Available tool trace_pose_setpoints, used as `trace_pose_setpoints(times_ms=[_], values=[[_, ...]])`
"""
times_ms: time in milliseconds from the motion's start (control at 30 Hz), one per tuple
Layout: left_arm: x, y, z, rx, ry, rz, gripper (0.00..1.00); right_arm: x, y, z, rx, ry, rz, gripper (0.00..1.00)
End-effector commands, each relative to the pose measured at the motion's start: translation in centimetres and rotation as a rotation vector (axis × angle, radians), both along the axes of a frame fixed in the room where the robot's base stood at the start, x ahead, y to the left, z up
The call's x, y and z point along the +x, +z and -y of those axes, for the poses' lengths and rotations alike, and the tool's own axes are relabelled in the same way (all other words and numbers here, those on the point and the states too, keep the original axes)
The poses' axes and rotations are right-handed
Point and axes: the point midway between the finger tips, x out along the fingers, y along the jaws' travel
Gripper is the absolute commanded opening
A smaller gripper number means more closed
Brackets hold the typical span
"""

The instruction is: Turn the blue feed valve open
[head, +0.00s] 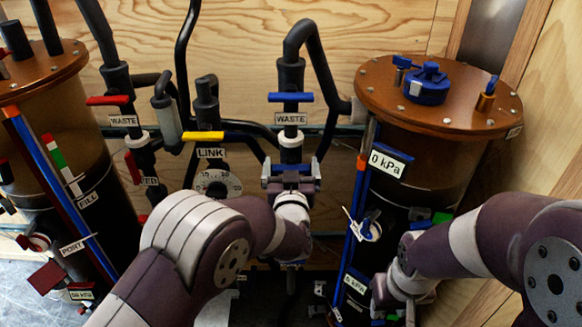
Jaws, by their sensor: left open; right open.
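The blue waste valve handle (291,97) lies crosswise on the right pipe, above a WASTE label (291,119). My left gripper (291,174) is open, fingers up, in front of the same pipe just below that label. Small blue parts (314,168) show at the gripper's right finger; they may belong to the blue feed valve handle, whose body and label are hidden behind my gripper and wrist. I cannot tell whether the fingers touch it. My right gripper (408,311) is low at the right, open, pointing down near the base of the right tank, partly cut off by the picture's edge.
The right tank (437,150) has a brown lid with a blue cap (427,84). A red waste handle (108,100), a yellow link handle (203,136) and a red handle (132,168) are on pipes left of centre. Another tank (60,130) stands left. Plywood walls close the back.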

Motion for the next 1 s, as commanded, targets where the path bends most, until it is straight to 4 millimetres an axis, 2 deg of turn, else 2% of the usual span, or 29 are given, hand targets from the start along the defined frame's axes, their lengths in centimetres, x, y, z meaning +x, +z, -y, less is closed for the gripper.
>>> trace_pose_setpoints(times_ms=[67,100,200,567,767,1000], values=[[0.0,0.0,0.0,0.000,0.000,0.000,1.00,0.0,0.0,0.0,0.000,0.000,0.000,0.43],[0.0,0.0,0.0,0.000,0.000,0.000,0.97,0.0,0.0,0.0,0.000,0.000,0.000,0.43],[0.0,0.0,0.0,0.000,0.000,0.000,0.68,0.0,0.0,0.0,0.000,0.000,0.000,0.43],[0.0,-0.2,0.0,-0.052,0.000,0.001,0.68,0.0,-0.8,0.0,0.000,0.000,0.000,0.43],[0.0,-0.4,-0.1,-0.176,0.001,0.002,0.68,0.0,-2.3,0.0,0.000,0.000,0.000,0.43],[0.0,-0.6,-0.2,-0.397,0.000,0.001,0.68,0.0,-4.9,0.0,0.000,0.000,0.000,0.43]])
